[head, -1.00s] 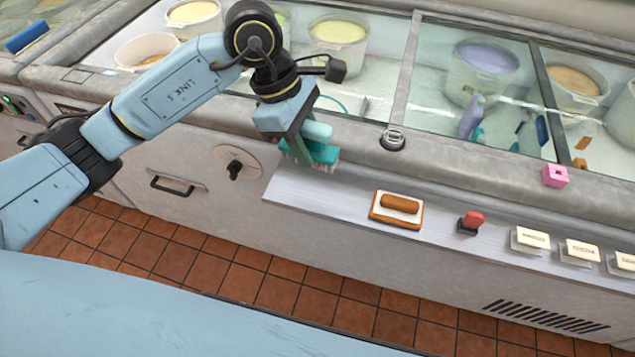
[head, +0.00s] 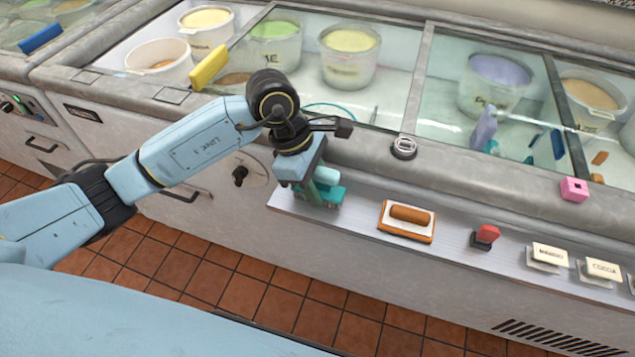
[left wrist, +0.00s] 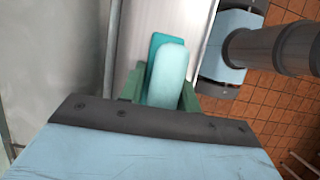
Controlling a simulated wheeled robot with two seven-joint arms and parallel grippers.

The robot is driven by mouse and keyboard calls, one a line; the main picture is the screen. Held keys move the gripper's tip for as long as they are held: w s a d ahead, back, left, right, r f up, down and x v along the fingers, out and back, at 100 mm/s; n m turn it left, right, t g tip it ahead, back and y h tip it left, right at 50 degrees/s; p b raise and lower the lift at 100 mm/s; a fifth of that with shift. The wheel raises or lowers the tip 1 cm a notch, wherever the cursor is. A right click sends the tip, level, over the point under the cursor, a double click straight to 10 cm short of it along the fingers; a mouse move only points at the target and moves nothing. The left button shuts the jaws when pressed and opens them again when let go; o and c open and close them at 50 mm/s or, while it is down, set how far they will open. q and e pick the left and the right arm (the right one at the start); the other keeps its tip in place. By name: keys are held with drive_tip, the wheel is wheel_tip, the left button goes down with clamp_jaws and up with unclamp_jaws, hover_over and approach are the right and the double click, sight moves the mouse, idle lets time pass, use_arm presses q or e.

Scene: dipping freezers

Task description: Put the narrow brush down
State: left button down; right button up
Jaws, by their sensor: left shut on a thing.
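The narrow brush (head: 330,194) has a teal base and a pale turquoise handle. It is at the left end of the metal shelf along the freezer front. My left gripper (head: 316,190) is shut on its handle from above. In the left wrist view the brush's handle (left wrist: 167,75) is between the green fingers of the gripper (left wrist: 160,92), with the teal base behind it over the shelf. The bristles are mostly hidden, so I cannot tell whether they touch the shelf. My right gripper is not in view.
The shelf (head: 455,248) also holds an orange-brown block with a brown handle (head: 408,222), a red-topped item (head: 486,236) and label cards (head: 550,254). A pink block (head: 574,189) sits on the freezer rim. Tubs stand under the glass. Some shelf is bare beside the brush.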

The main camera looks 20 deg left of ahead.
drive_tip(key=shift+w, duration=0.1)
use_arm(q)
drive_tip(key=c, duration=1)
unclamp_jaws()
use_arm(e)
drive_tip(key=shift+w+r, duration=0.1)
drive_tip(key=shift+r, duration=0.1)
use_arm(q)
drive_tip(key=p+v, duration=0.2)
drive_tip(key=v, duration=1)
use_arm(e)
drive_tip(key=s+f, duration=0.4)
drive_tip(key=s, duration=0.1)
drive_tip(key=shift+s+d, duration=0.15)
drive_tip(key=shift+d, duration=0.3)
